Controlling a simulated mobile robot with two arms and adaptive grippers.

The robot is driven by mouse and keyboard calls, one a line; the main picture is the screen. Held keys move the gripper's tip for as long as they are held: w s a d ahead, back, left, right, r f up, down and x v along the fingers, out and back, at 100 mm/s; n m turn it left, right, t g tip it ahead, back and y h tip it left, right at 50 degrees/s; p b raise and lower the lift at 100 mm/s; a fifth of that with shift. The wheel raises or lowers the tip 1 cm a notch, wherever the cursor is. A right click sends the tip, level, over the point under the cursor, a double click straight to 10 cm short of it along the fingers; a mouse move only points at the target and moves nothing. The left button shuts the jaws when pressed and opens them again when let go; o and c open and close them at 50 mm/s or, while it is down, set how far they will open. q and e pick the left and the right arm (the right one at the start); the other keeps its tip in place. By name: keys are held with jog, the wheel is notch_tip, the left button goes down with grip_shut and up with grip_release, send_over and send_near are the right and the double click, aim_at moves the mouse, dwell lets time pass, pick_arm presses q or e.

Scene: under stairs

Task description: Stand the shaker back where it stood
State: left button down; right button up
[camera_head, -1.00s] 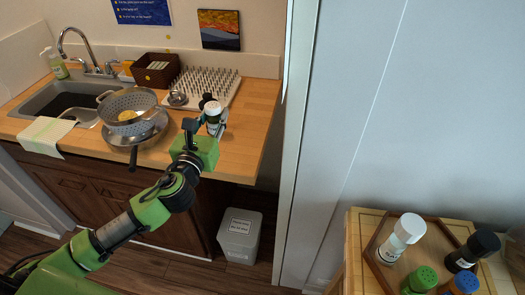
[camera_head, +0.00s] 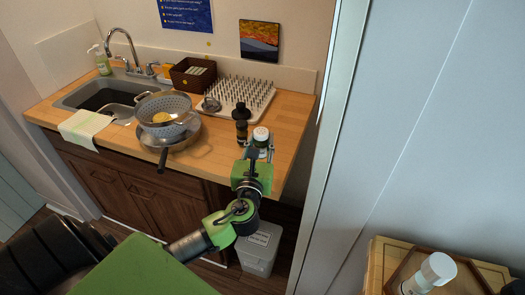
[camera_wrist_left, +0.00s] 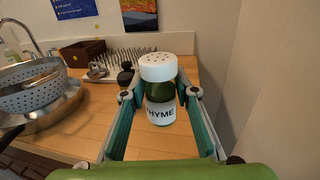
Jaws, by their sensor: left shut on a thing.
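The shaker is a green glass jar with a white perforated cap (camera_head: 261,133) and a label reading THYME. In the left wrist view the shaker (camera_wrist_left: 160,90) is upright between the two fingers. My left gripper (camera_head: 257,153) is shut on it, over the front right part of the wooden counter (camera_head: 292,110). I cannot tell whether its base touches the counter. A dark bottle (camera_head: 241,130) stands just left of it; its black top (camera_wrist_left: 126,74) shows in the left wrist view. My right gripper is not in view.
A spiked drying rack (camera_head: 262,93), a brown basket (camera_head: 190,83) and a colander (camera_head: 160,105) over a pan stand behind and left. A wall edge (camera_head: 325,160) bounds the right. A white-capped shaker (camera_head: 436,268) stands in a wooden tray (camera_head: 398,272) at lower right.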

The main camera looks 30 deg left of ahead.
pick_arm(q)
jog(key=w+f, duration=0.1)
jog(key=f, duration=0.1)
jog(key=w+a+f, duration=0.2)
jog(key=f, duration=0.1)
jog(key=shift+w+a+f, duration=0.1)
jog(key=shift+w+f, duration=0.2)
jog(key=shift+w, duration=0.1)
notch_tip(320, 180, down, 3)
jog(key=shift+f, duration=0.1)
jog(key=c, duration=1.6)
grip_release()
jog(key=shift+f, duration=0.1)
jog(key=shift+s+r, duration=0.15)
jog(key=shift+r, duration=0.05)
jog(key=shift+b+v, duration=1.15)
jog(key=shift+v, duration=4.8)
